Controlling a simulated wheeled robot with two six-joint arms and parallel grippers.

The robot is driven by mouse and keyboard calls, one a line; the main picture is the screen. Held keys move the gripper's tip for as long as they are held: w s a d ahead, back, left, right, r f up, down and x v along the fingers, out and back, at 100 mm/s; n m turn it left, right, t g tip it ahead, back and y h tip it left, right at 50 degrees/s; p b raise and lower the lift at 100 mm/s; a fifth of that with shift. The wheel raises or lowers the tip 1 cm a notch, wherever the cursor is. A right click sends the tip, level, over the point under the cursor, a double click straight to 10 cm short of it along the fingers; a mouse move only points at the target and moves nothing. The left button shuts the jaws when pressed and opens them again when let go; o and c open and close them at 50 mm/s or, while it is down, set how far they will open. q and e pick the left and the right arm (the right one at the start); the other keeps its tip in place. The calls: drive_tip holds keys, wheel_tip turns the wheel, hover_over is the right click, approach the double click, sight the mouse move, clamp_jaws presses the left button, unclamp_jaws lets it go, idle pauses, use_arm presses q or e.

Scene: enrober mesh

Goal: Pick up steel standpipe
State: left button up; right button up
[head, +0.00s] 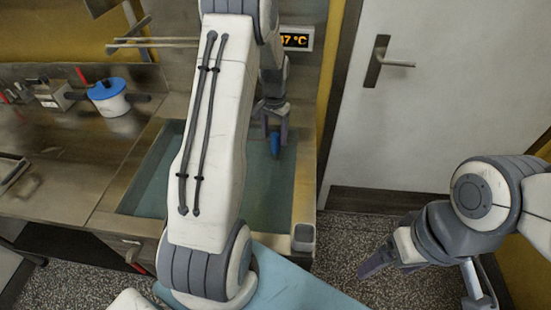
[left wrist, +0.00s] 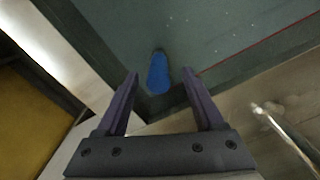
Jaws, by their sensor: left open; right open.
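My left gripper (head: 275,128) is open over the right part of the sink basin (head: 152,180). In the left wrist view its two fingers (left wrist: 160,73) point at a blue upright piece (left wrist: 158,78) with a dark end, which shows in the gap between the fingertips. The blue piece also shows just below the fingers in the head view (head: 275,146). No bare steel pipe is visible on it, so I cannot tell whether it is the standpipe's grip. Contact with the fingers cannot be seen. My right gripper (head: 376,264) is open, low above the floor at right.
A shiny metal bar (left wrist: 285,133) lies right of the fingers in the left wrist view. A white door (head: 430,110) is at right.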

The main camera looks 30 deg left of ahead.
sight(275, 145)
use_arm(q)
wheel_tip(275, 145, down, 5)
drive_tip(key=shift+w+d+p, duration=0.1)
drive_tip(key=shift+p, duration=0.5)
clamp_jaws()
idle(1.0)
